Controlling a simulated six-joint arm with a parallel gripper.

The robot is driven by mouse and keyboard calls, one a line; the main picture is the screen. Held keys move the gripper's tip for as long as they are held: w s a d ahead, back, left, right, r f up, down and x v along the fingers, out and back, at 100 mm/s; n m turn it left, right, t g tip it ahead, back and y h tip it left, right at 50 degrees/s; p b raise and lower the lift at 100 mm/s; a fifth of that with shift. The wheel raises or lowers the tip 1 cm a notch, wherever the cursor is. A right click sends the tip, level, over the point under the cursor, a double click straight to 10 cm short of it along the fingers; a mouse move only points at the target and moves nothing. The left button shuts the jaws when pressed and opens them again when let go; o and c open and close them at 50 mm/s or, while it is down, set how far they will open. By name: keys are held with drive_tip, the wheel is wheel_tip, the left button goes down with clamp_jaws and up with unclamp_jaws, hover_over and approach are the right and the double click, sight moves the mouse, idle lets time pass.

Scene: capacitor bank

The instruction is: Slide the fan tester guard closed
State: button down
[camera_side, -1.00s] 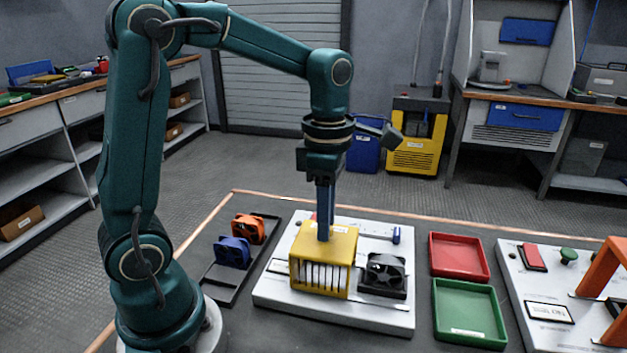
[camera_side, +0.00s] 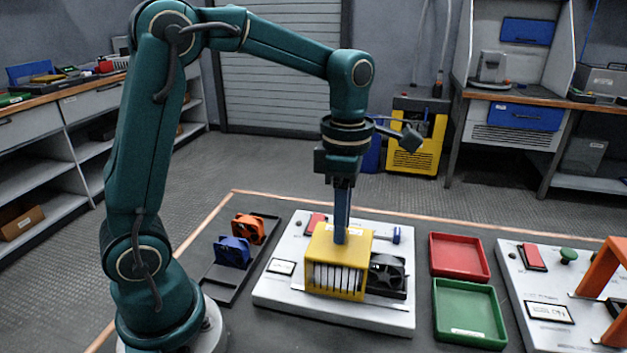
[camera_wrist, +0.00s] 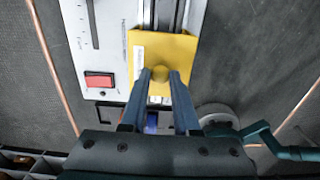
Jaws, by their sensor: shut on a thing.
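The yellow slatted guard (camera_side: 322,278) stands on the white fan tester plate (camera_side: 275,300), left of the black fan (camera_side: 388,276) and partly in front of it. The fan's left part is hidden by the guard. My gripper (camera_side: 341,240) points down onto the guard's top and is shut on its knob. In the wrist view my two blue fingers (camera_wrist: 160,78) close around the round yellow knob (camera_wrist: 160,73) on top of the guard (camera_wrist: 178,48).
A red button (camera_side: 315,222) and a blue-handled lever (camera_side: 396,236) sit on the plate. A black tray with an orange fan (camera_side: 248,229) and a blue fan (camera_side: 233,252) lies left. A red tray (camera_side: 459,257) and a green tray (camera_side: 468,312) stand right.

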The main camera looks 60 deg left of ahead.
drive_tip(key=shift+w+d, duration=2.7)
drive_tip(key=shift+w, duration=0.05)
drive_tip(key=c, duration=0.8)
unclamp_jaws()
drive_tip(key=shift+c, duration=0.2)
wheel_tip(320, 180, up, 7)
drive_tip(key=shift+s, duration=0.1)
